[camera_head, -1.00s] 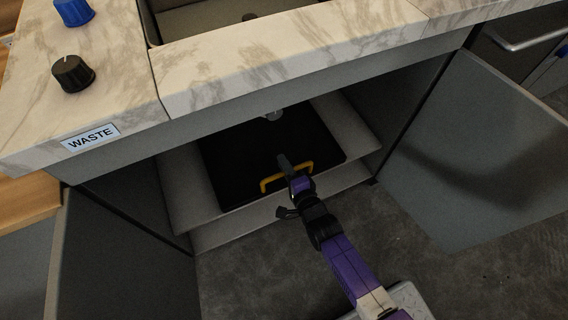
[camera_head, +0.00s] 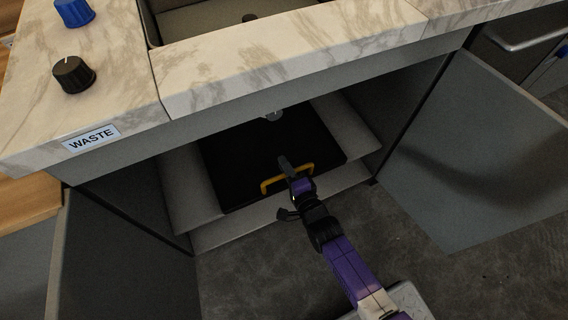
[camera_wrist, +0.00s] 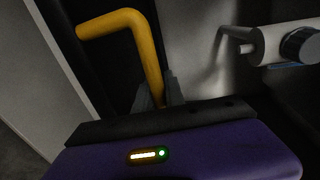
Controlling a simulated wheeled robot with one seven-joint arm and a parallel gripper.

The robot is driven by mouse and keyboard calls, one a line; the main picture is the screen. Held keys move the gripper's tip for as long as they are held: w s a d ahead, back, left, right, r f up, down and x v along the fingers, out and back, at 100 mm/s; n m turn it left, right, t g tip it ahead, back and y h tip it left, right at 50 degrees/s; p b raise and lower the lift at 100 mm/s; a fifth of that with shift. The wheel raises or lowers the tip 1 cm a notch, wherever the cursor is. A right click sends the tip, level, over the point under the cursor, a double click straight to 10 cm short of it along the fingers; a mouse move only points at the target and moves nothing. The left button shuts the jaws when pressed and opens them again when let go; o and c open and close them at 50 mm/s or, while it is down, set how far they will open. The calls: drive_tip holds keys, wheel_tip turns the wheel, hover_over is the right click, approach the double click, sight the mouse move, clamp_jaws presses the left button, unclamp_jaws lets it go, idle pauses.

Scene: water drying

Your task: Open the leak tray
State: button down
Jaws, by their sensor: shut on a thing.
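The leak tray (camera_head: 235,165) is a black, flat tray on the floor of the open cabinet under the sink. A yellow handle (camera_head: 268,186) stands at its front edge. My gripper (camera_head: 287,168) reaches in from the front and is shut on the handle near its right part. In the wrist view the handle (camera_wrist: 152,62) runs down between my gripper's dark fingers (camera_wrist: 160,92), which close around its lower end. My gripper hides part of the handle and of the tray's front edge.
Two grey cabinet doors stand open, one at the left (camera_head: 120,255) and one at the right (camera_head: 480,150). The marble counter (camera_head: 290,60) overhangs the opening. In the wrist view a pipe fitting (camera_wrist: 275,45) is at the upper right. The floor (camera_head: 430,270) in front is clear.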

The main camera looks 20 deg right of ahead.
drive_tip(key=s+p, duration=0.4)
drive_tip(key=s, duration=2.7)
drive_tip(key=shift+s, duration=0.35)
drive_tip(key=c, duration=1.4)
unclamp_jaws()
drive_tip(key=s+r, duration=0.1)
drive_tip(key=s, duration=0.6)
drive_tip(key=shift+s+r+p, duration=0.25)
drive_tip(key=shift+s+p, duration=0.05)
drive_tip(key=shift+p, duration=0.05)
